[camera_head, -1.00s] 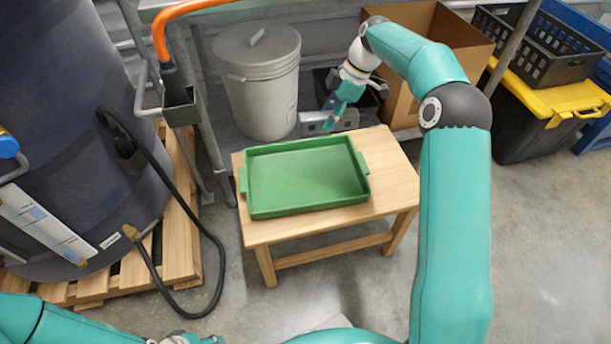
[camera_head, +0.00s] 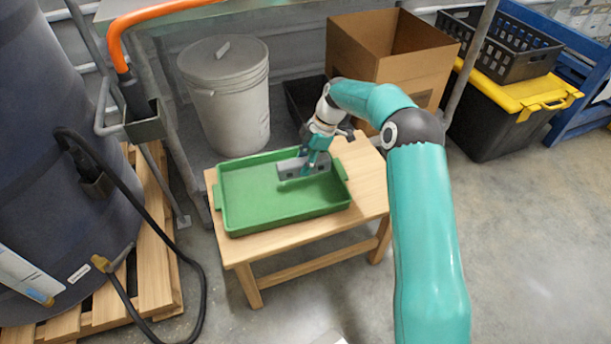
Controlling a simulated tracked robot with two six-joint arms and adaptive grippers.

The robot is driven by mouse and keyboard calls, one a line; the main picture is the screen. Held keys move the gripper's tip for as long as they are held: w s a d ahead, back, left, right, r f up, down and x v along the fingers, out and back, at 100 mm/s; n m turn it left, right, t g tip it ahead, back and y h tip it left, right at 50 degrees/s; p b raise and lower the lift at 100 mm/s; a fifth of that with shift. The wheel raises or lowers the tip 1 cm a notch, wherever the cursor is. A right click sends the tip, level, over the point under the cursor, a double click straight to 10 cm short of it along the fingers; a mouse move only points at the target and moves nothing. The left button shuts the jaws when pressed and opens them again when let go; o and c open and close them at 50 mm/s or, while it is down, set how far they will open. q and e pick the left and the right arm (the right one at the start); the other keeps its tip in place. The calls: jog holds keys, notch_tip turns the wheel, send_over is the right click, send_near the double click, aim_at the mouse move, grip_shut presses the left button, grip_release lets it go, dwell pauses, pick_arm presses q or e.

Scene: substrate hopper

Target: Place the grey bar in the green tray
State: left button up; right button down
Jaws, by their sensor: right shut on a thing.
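The green tray (camera_head: 245,222) lies on a small wooden table (camera_head: 366,190) in the middle of the head view. My right gripper (camera_head: 310,164) is over the right back part of the tray, pointing down. It is shut on the grey bar (camera_head: 290,168), which lies level in its fingers. The bar is within the tray's outline; I cannot tell whether it touches the tray floor. The fingers cover part of the bar. My left gripper is out of view.
A lidded grey bucket (camera_head: 228,105) stands behind the tray. A cardboard box (camera_head: 395,55) is behind the right arm, with a yellow-lidded black bin (camera_head: 500,125) farther right. A large dark drum (camera_head: 50,180) on a pallet (camera_head: 155,270) fills the left.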

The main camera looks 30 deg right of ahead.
notch_tip(320, 180, down, 5)
jog(key=shift+f+b, duration=0.1)
jog(key=shift+b, duration=0.55)
jog(key=c, duration=0.7)
grip_release()
jog(key=p+v, duration=0.4)
jog(key=v, duration=0.8)
